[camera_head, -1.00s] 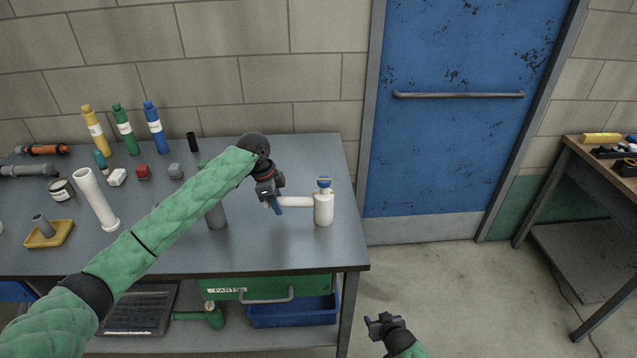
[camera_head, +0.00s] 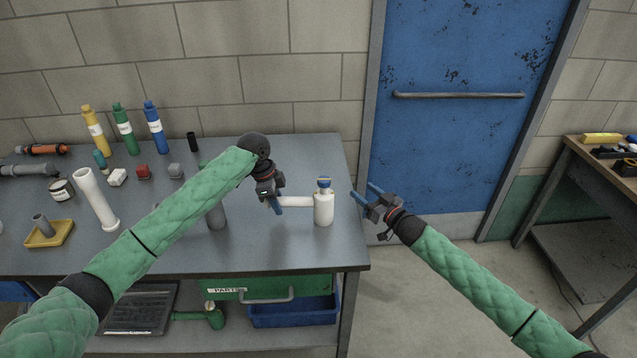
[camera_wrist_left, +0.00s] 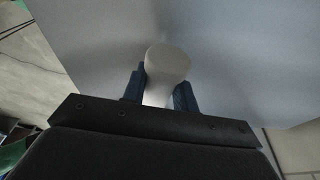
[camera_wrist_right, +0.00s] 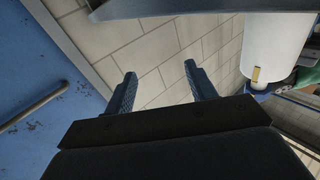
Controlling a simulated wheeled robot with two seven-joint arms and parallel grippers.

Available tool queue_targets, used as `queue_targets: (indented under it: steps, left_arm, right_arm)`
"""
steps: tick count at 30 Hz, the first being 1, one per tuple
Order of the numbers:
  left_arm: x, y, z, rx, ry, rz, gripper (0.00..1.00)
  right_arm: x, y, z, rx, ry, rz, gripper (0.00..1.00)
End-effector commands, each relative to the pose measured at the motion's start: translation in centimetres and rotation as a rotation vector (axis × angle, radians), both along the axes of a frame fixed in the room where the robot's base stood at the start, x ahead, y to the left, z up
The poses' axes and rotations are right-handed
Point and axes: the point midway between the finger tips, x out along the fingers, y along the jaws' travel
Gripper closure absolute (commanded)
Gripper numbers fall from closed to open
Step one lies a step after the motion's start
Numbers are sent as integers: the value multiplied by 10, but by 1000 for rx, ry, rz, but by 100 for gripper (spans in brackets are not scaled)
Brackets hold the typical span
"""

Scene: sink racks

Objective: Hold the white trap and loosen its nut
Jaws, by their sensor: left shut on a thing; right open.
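The white trap (camera_head: 324,210) stands upright on the grey bench near its right end, with a white side pipe (camera_head: 295,202) reaching left. Its nut (camera_head: 324,183), blue with a yellowish band, sits on top. My left gripper (camera_head: 277,206) is shut on the side pipe; the left wrist view shows a white part (camera_wrist_left: 165,75) between its fingers. My right gripper (camera_head: 366,194) is open and empty, to the right of the trap and apart from it, by the bench's right edge. In the right wrist view the trap body (camera_wrist_right: 275,45) shows at the upper right.
Bottles (camera_head: 124,130), a white pipe (camera_head: 97,200), a yellow tray (camera_head: 50,234) and small blocks stand on the left of the bench (camera_head: 255,255). A blue door (camera_head: 460,150) is behind on the right. Another table (camera_head: 600,165) stands far right.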

Motion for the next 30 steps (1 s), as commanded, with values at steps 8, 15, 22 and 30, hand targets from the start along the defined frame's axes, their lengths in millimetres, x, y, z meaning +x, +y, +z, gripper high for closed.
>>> queue_targets:
  steps: [8, 15, 22, 30]
  left_arm:
    - [0, 0, 0, 1, 0, 1, 92]
    - [0, 0, 0, 0, 0, 1, 92]
    - [0, 0, 0, 1, 0, 1, 92]
    - [0, 0, 0, 1, 0, 1, 92]
  right_arm:
    - [19, 46, 49, 48, -76, 179, 44]
    - [27, 77, 85, 74, -124, 335, 44]
    - [32, 98, 119, 88, -154, 480, 44]
    - [35, 112, 156, 86, -175, 648, 44]
